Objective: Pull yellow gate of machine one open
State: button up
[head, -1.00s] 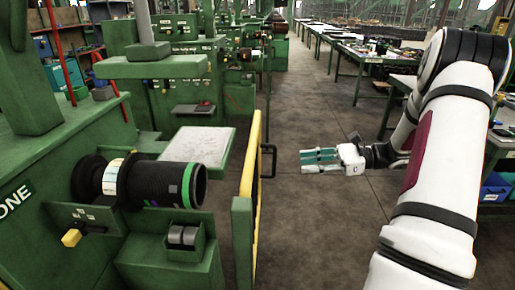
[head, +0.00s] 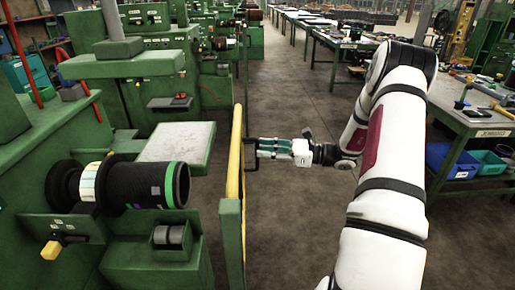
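The yellow gate (head: 234,165) of machine one stands nearly edge-on in the head view, at the right side of the green machine. Its black handle (head: 251,169) sticks out from the gate's right side. My gripper (head: 261,148) reaches in from the right, with its teal-padded fingers pointing left. The fingertips are at the upper part of the handle. I cannot tell whether they touch it or close around it. The gate looks closed along the machine's side.
The green machine (head: 150,265) fills the left, with a black cylinder (head: 135,184) and a pale plate (head: 178,142). A workbench (head: 470,120) with blue bins (head: 455,163) stands at the right. The aisle floor (head: 285,225) right of the gate is clear.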

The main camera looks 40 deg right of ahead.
aim_at(257, 166)
jog(key=shift+x, duration=1.65)
grip_shut()
